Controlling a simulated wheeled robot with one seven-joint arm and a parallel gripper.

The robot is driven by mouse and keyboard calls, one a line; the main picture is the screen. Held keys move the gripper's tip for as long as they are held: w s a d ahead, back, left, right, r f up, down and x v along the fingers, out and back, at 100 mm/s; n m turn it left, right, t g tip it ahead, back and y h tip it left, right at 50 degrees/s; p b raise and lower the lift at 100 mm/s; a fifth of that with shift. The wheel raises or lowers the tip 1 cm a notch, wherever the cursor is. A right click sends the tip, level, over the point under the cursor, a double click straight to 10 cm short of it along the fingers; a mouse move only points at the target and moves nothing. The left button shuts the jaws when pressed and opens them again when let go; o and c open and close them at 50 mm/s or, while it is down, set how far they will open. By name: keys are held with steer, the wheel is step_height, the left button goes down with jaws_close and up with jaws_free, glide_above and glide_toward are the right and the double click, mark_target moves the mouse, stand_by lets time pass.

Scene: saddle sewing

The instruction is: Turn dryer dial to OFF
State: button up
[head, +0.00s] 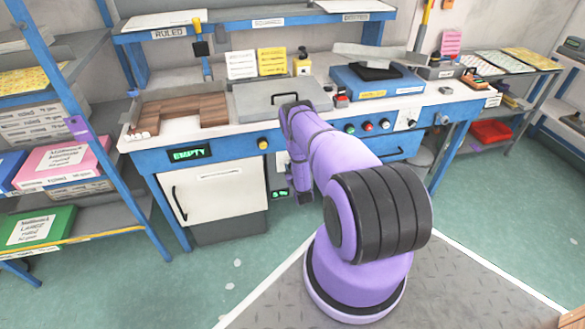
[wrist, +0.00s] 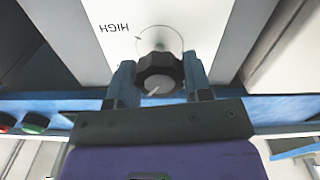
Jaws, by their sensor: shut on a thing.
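The dryer dial (wrist: 157,72) is a black ribbed knob with a short pale mark on its face. It sits on a white panel (wrist: 78,30) with an arc and the word HIGH, which reads upside down in the wrist view. No OFF label is visible. My gripper (wrist: 158,80) has its two blue fingers on either side of the knob, shut on it. In the head view my gripper (head: 303,194) is low at the front of the workbench, and the dial is hidden behind my arm.
The blue workbench (head: 228,137) has an EMPTY display (head: 187,154) and a white door (head: 218,190) below. Coloured buttons (head: 368,126) line its front edge to the right. A shelf rack (head: 85,130) stands at left.

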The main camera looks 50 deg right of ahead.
steer(key=n, duration=0.3)
steer(key=shift+a+n, duration=0.1)
steer(key=shift+n, duration=2)
steer(key=o, duration=0.9)
steer(key=v, duration=1)
steer(key=shift+s+a, duration=0.15)
steer(key=shift+s, duration=0.2)
